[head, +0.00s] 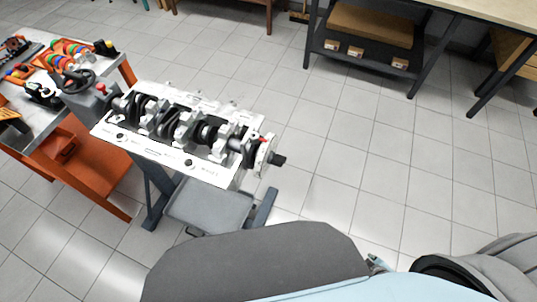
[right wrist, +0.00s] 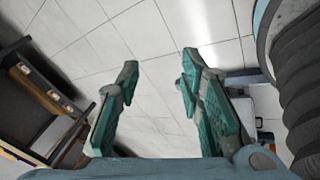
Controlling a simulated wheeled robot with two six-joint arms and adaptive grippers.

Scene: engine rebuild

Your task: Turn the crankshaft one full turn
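The crankshaft (head: 207,131) lies in a white engine block (head: 213,174) on a stand in the head view. Its dark counterweights and journals run from upper left to lower right. A pale disc (head: 264,155) with a dark stub (head: 279,159) sits at its right end, and a small red mark shows beside the disc. My right gripper (right wrist: 157,82) is open and empty in the right wrist view, with floor tiles between its green fingers. It is away from the crankshaft. My left gripper is not in view.
An orange tool cart (head: 103,180) stands left of the engine. A grey tray (head: 210,205) hangs below the block. A dark shelf bench (head: 372,55) with boxes stands at the back right. The tiled floor right of the engine is clear.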

